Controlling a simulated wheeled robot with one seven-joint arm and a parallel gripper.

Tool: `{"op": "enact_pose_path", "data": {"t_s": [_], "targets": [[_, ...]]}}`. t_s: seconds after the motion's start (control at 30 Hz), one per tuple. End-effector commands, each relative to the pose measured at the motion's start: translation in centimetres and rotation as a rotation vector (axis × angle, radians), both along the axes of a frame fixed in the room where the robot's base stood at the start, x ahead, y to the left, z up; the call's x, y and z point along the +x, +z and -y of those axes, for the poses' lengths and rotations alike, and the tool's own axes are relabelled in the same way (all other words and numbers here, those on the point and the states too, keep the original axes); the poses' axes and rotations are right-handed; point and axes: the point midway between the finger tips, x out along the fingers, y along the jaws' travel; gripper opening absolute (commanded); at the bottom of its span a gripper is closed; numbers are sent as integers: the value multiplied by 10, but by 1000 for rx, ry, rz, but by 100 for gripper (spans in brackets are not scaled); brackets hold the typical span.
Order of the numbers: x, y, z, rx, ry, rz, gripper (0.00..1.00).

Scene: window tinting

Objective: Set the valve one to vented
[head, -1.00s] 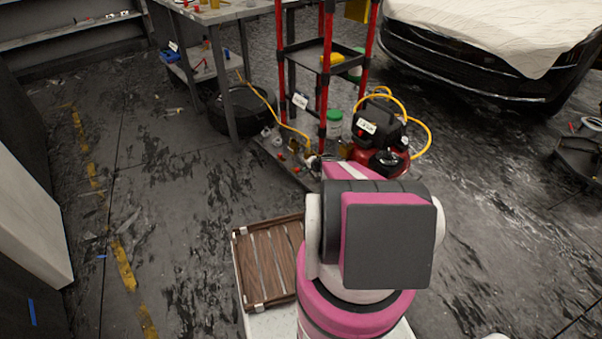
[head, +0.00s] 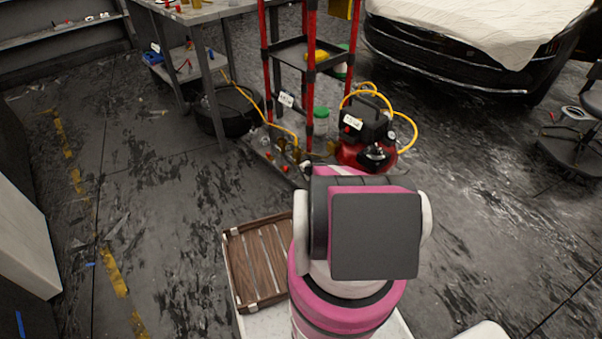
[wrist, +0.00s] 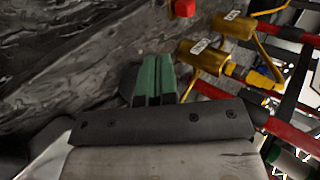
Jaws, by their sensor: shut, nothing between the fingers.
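In the wrist view, two brass valve bodies with white tags, a nearer one (wrist: 203,57) and a farther one (wrist: 232,26), lie right of my gripper (wrist: 158,72). The tags are too small to read, so I cannot tell which is valve one. A red knob (wrist: 183,9) shows at the top, beyond the fingertips. My gripper's green fingers are shut and empty, apart from the valves in the picture. In the head view, small red-knobbed fittings (head: 284,168) sit low by the red rack; my arm hides the gripper there. The valve's setting cannot be told.
The rack's red posts (head: 310,90) stand close to the valves. A red and black compressor (head: 365,145) with a yellow hose (head: 404,115) is on the right. A workbench (head: 190,12) is behind left and a covered car (head: 460,50) behind right. The left floor is mostly clear.

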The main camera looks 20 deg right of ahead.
Motion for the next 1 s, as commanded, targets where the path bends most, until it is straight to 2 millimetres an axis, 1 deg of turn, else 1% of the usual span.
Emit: {"op": "enact_pose_path", "data": {"t_s": [0.03, 0.4, 0.5, 0.63, 0.73, 1.0], "targets": [[8, -8, -2, 0, 1, 0, 0], [56, -55, -22, 1, 2, 0, 0], [71, -51, -28, 0, 2, 1, 0], [83, -50, -34, -2, 2, 1, 0], [87, -49, -36, -1, 1, 0, 0], [87, -49, -36, -1, 1, 0, 0]]}}
